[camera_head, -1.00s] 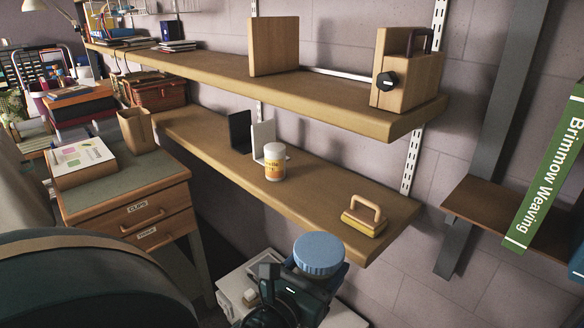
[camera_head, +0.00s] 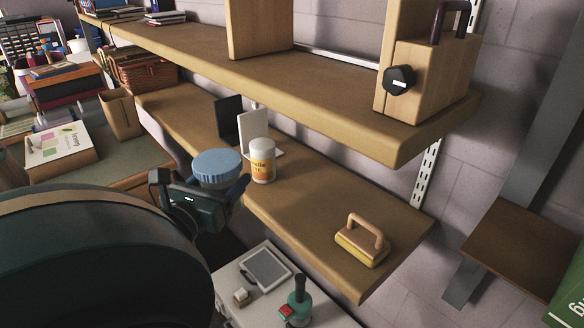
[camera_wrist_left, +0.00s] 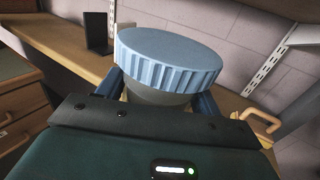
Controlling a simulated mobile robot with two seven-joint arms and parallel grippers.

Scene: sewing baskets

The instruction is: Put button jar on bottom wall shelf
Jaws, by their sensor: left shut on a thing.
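The button jar, with a wide ribbed blue lid (camera_head: 217,167), is held in my left gripper (camera_head: 212,188). In the left wrist view the lid (camera_wrist_left: 170,58) stands above the jaws, with a greyish jar body partly hidden below it. The fingers are shut around the body. The bottom wall shelf (camera_head: 300,215) is a long wooden board. In the head view the jar overlaps the shelf's front edge, left of a white-capped bottle; I cannot tell whether it touches the shelf. My right gripper is not in view.
The upper shelf (camera_head: 300,87) hangs above. Bare shelf lies between bottle and block. A white surface with small items (camera_head: 230,275) is below.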

